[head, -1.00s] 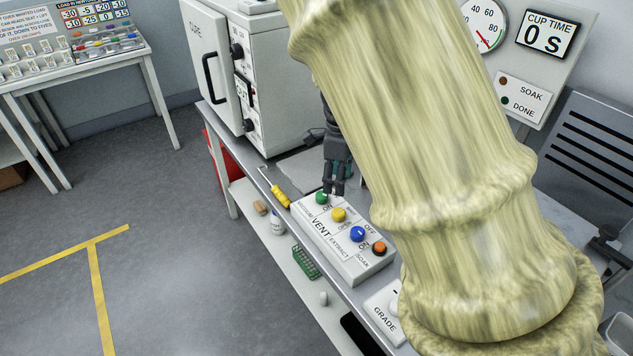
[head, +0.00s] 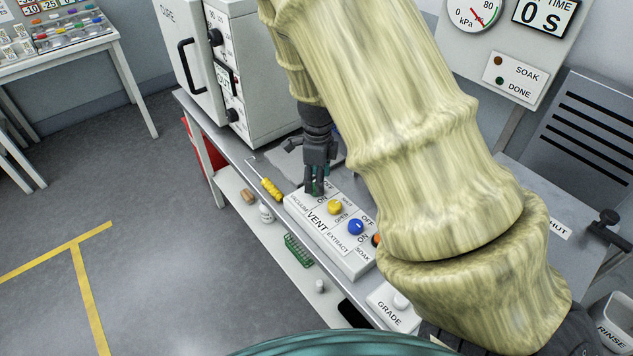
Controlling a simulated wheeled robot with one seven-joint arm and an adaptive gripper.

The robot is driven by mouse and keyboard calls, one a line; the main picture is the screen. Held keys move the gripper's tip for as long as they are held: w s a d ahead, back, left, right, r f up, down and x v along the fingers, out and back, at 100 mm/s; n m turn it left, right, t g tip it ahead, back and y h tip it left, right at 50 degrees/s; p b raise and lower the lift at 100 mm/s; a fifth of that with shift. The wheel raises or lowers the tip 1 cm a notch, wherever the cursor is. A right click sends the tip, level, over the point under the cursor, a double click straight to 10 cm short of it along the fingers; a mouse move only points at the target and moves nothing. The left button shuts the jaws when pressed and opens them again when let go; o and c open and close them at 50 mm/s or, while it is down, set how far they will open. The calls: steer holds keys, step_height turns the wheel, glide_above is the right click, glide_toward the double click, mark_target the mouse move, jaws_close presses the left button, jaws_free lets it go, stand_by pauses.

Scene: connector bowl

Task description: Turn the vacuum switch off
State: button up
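A white switch box (head: 337,242) lies on the grey bench with several coloured knobs and labels VACUUM, VENT, EXTRACT and SOAK. My gripper (head: 315,190) points down at the box's far-left end, over the knob beside the VACUUM label. Whether the fingers touch or hold the knob cannot be told. The yellow knob (head: 334,207) and the blue knob (head: 356,227) are uncovered. The orange knob (head: 376,239) is partly hidden by my arm.
A yellow-handled hook tool (head: 271,189) lies left of the box. A white oven (head: 235,75) stands behind. A white GRADE block (head: 392,307) sits nearer. The wall panel (head: 510,77) carries SOAK and DONE lamps. My sleeved arm covers much of the bench.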

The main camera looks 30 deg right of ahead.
steer(key=shift+f, duration=1.25)
steer(key=c, duration=1)
